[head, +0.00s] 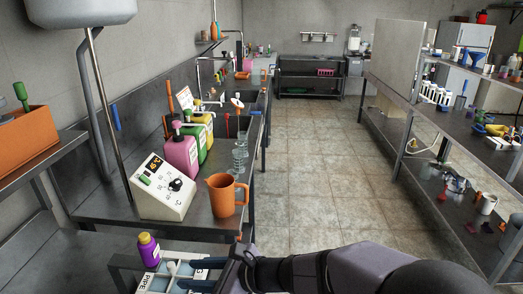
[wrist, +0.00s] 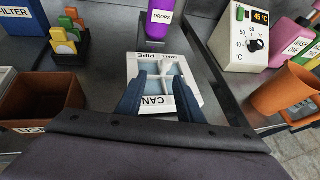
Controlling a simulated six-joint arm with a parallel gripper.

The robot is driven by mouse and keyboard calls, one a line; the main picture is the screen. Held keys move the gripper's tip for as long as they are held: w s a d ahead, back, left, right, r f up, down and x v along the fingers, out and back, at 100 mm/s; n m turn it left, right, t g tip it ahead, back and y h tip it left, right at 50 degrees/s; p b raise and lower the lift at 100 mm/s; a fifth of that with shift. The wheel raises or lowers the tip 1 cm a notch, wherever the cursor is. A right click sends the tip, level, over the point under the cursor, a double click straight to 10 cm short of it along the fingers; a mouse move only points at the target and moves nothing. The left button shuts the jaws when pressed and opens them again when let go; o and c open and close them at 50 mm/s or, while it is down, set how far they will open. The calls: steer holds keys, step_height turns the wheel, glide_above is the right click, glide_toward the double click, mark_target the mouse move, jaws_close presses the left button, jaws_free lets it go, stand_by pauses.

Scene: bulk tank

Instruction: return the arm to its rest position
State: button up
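My gripper (wrist: 160,82) is open in the wrist view, its two dark blue fingers apart. It is over a white divided tray (wrist: 134,66) with labels, of which "PIPE" and "CAN" can be read. A small white item (wrist: 166,66) lies in the tray between and beyond the fingertips; I see no contact with it. In the head view the tray (head: 158,270) is at the bottom edge, with my gripper (head: 215,277) at its right side and partly hiding it. My arm reaches in from the bottom right.
A purple bottle (head: 148,249) stands just behind the tray. Beyond are a control box (head: 160,190) reading about 45 °C, an orange jug (head: 224,198), and pink (head: 182,155), green and yellow containers. In the wrist view, a brown bin (wrist: 40,98) is left. The floor aisle (head: 315,180) is clear.

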steer(key=s+d+n+g+h+p, duration=0.1)
steer(key=s+d+n+h+p, duration=0.2)
steer(key=d+n, duration=0.3)
steer(key=s+d+f+n+g+h+p, duration=0.1)
steer(key=s+d+n+h+p, duration=0.2)
steer(key=d, duration=1.3)
steer(key=s+d+f+n+g+h+p, duration=0.1)
steer(key=s+d+n+h+p, duration=0.2)
steer(key=s+d+n+h, duration=0.3)
steer(key=d+n, duration=0.5)
steer(key=shift+s+f+g, duration=0.15)
steer(key=shift+f+g, duration=0.1)
steer(key=shift+g, duration=0.05)
